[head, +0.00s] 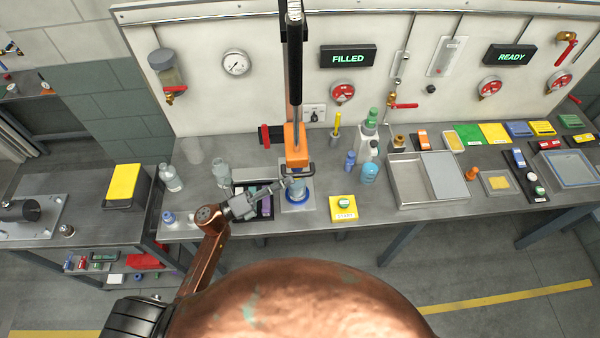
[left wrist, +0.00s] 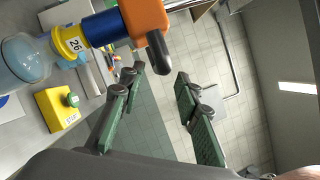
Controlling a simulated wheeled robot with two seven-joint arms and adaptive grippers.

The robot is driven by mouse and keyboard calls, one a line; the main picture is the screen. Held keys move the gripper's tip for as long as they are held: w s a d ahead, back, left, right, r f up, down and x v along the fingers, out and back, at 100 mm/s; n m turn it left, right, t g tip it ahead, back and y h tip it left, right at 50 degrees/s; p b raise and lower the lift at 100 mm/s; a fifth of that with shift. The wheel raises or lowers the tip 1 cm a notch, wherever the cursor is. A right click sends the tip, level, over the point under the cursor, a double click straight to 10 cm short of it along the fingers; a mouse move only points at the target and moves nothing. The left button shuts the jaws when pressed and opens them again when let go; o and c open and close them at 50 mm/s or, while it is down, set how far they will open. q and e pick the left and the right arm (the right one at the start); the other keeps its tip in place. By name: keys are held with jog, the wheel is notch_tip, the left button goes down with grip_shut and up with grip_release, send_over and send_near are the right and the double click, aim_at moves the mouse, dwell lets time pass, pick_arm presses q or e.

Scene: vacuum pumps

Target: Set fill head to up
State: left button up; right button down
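The fill head is an orange block (head: 296,150) on a dark upright column, low over the bench in the head view. It also shows at the top of the left wrist view (left wrist: 147,20), with a dark handle (left wrist: 158,52) sticking out. Below it are a blue sleeve (left wrist: 97,28) and a yellow collar marked 26 (left wrist: 70,42), at the neck of a clear bottle (left wrist: 25,60). My left gripper (head: 286,188) is beside the bottle, under the head. In the left wrist view its green-padded fingers (left wrist: 158,77) are apart and empty, near the handle. My right gripper is not seen.
A yellow START button box (head: 343,208) stands right of the fill station. A dark tray (head: 250,205) and clear jars (head: 221,172) are on the left. A sign (head: 348,57) reads FILLED.

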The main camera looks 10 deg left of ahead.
aim_at(300, 173)
pick_arm(q)
jog(key=p+x, duration=0.1)
jog(key=x, duration=0.4)
jog(key=shift+w+d+p, duration=0.1)
jog(key=shift+p, duration=0.2)
jog(key=shift+c, duration=0.5)
grip_shut()
